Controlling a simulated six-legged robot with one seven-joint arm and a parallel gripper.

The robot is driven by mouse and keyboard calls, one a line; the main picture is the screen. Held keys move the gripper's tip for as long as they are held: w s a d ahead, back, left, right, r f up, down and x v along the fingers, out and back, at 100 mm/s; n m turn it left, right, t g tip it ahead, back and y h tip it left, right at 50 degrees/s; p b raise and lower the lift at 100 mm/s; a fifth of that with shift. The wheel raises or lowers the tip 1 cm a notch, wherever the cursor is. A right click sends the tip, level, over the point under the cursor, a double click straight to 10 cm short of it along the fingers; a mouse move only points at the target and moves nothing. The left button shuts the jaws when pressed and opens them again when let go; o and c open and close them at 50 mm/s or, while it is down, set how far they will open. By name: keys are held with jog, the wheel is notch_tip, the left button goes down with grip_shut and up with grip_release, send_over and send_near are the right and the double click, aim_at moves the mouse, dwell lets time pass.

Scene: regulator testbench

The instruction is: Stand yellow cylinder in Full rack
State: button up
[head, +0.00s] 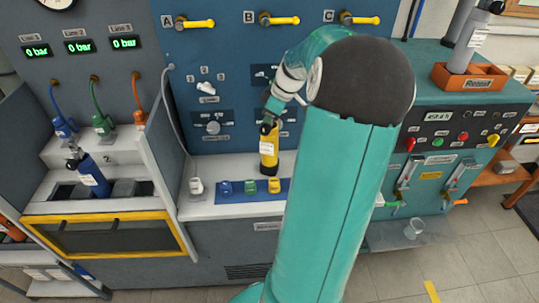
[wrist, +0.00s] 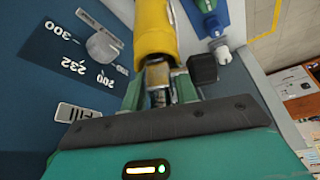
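The yellow cylinder (head: 268,152), with a white label and a dark valve on top, is upright in front of the blue panel, just behind a strip of coloured fittings. Whether its base touches the shelf I cannot tell. My gripper (head: 268,123) is at its valve from above. In the wrist view the fingers (wrist: 158,92) are closed on the metal valve neck below the yellow body (wrist: 155,28), with a black knob beside them. No rack with a readable "Full" label shows; an orange rack (head: 468,80) at the right holds grey cylinders, its label unclear.
A blue cylinder (head: 92,176) leans in the left bay (head: 120,207) under coloured hoses. The blue strip (head: 238,197) with blue, green and yellow fittings lies in front of the yellow cylinder. A teal console (head: 440,150) with buttons and levers stands right. A clear cup (head: 414,228) sits low.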

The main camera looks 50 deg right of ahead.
jog(key=shift+w+f, duration=0.1)
jog(key=shift+f, duration=0.05)
jog(key=shift+c, duration=0.2)
grip_shut()
dwell(1.2)
